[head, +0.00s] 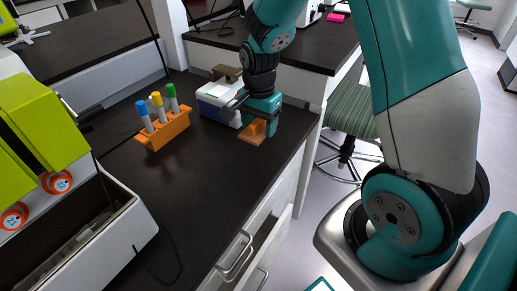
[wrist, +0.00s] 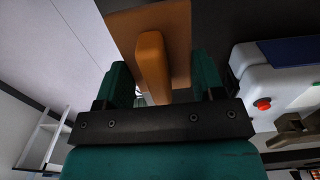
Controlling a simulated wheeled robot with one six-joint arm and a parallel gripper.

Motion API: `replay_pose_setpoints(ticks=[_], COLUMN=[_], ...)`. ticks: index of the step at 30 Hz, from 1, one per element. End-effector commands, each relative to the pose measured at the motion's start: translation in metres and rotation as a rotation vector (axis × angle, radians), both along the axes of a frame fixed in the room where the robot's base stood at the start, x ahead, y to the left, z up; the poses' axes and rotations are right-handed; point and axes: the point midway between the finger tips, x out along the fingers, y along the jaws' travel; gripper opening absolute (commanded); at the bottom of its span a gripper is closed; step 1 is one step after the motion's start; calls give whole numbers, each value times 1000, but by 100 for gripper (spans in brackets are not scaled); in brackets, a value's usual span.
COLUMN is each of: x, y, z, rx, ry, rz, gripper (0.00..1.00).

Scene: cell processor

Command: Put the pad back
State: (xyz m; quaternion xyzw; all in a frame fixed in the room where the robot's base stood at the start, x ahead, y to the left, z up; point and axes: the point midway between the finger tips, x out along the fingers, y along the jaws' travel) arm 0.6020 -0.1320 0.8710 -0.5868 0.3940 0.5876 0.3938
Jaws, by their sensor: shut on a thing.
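The pad is a flat orange-brown plate with an upright orange grip block. In the head view the pad (head: 252,134) is at the dark bench top, near its right edge. In the wrist view the pad (wrist: 177,25) shows beyond my fingers, with its grip block between them. My gripper (head: 262,118) is above the pad and shut on its grip block. In the wrist view my gripper (wrist: 158,82) has one teal finger on each side of the block. I cannot tell whether the plate touches the bench.
A white and blue box-shaped device (head: 217,101) stands close left of my gripper; its red button (wrist: 263,105) shows in the wrist view. An orange rack (head: 168,130) with blue, yellow and green capped tubes stands further left. A green and white machine (head: 40,140) is at far left. The front bench top is clear.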

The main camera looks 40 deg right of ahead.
Motion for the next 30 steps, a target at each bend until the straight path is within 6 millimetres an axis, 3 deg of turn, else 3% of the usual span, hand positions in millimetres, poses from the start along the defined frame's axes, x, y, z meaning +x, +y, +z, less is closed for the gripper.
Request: replay_pose_setpoints(ticks=[1,4,11,18,29,30], x=[-1,-1,0,0,0,0], y=[0,0,0,0,0,0], z=[-15,-34,-52,-84,-89,-89], rx=[1,1,0,0,0,0], ry=[6,4,1,2,0,0], rz=[0,0,0,0,0,0], gripper=[14,14,14,14,14,67])
